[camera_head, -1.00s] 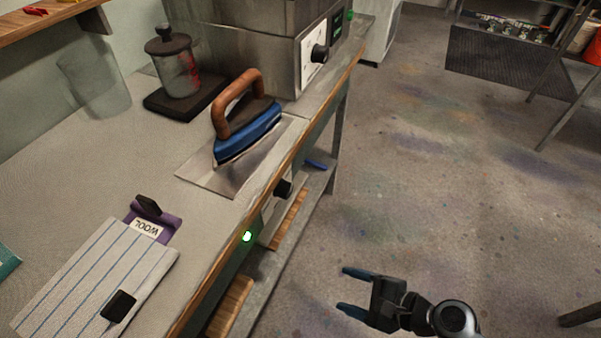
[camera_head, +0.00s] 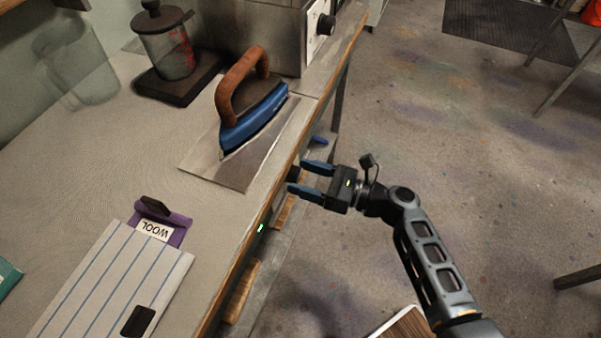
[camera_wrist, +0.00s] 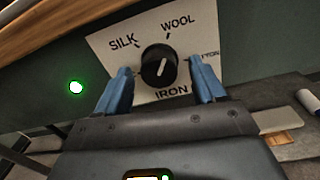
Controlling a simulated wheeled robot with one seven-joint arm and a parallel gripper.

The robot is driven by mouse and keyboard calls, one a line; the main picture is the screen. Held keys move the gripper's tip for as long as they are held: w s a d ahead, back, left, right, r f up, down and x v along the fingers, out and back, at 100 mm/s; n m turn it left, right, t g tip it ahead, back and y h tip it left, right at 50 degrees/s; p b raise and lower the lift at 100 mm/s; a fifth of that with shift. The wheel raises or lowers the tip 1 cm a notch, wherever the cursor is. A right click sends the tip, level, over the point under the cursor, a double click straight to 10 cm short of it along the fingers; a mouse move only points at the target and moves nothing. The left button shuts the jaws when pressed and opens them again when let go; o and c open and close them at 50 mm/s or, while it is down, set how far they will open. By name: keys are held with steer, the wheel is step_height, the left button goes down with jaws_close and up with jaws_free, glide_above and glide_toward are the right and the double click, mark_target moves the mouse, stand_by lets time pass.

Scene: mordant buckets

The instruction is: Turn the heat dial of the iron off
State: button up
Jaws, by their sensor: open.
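The iron (camera_head: 255,118), blue with a brown handle, rests on a metal plate (camera_head: 212,170) on the bench. The black heat dial (camera_wrist: 158,66) is on a pale panel (camera_wrist: 110,50) on the bench front, marked SILK, WOOL and IRON; another label at right is partly covered. A small light mark shows on the dial, but its setting is hard to read. My gripper (camera_wrist: 160,82) is open, with one blue finger on each side of the dial in the wrist view; no contact is clear. In the head view my gripper (camera_head: 308,178) is at the bench front and the dial is hidden.
A green light (camera_wrist: 76,87) glows left of the panel; it also shows in the head view (camera_head: 261,229). The bench's wooden edge (camera_head: 240,262) runs above the dial. A striped cloth (camera_head: 110,280) and WOOL tag (camera_head: 155,229) lie on top.

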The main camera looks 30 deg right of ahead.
steer(key=shift+w+a, duration=0.45)
steer(key=shift+w, duration=0.1)
steer(key=c, duration=1)
